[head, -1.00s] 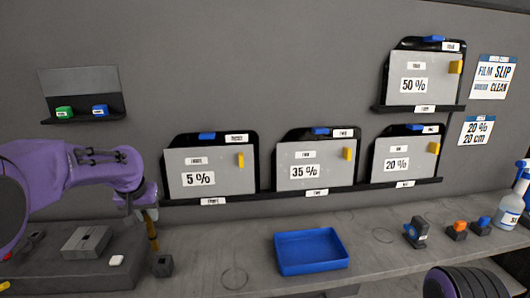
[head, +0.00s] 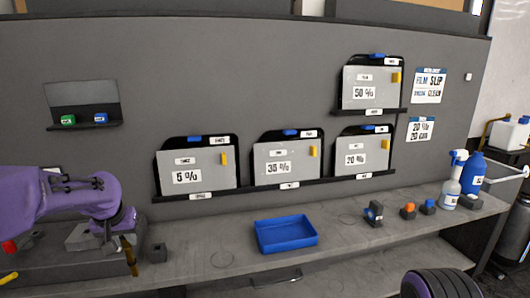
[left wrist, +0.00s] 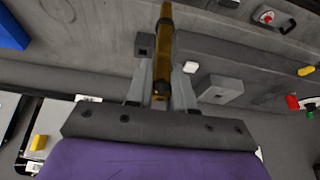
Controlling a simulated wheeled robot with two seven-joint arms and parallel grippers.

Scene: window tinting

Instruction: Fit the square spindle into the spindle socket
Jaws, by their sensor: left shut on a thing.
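My left gripper (head: 124,240) is shut on a brass-coloured rod (head: 129,258), which looks like the square spindle. In the left wrist view the rod (left wrist: 166,40) runs out from between the fingers (left wrist: 160,88). A small dark block (head: 157,253) with a hole in its top, which looks like the spindle socket, stands on the bench just right of the rod. The rod is not in the hole.
A blue tray (head: 286,247) lies right of the dark block with free bench between. A grey block (left wrist: 220,88) and a small white block (left wrist: 190,67) sit near the rod. The wall rack (head: 197,196) runs behind. Spray bottle (head: 452,185) stands far right.

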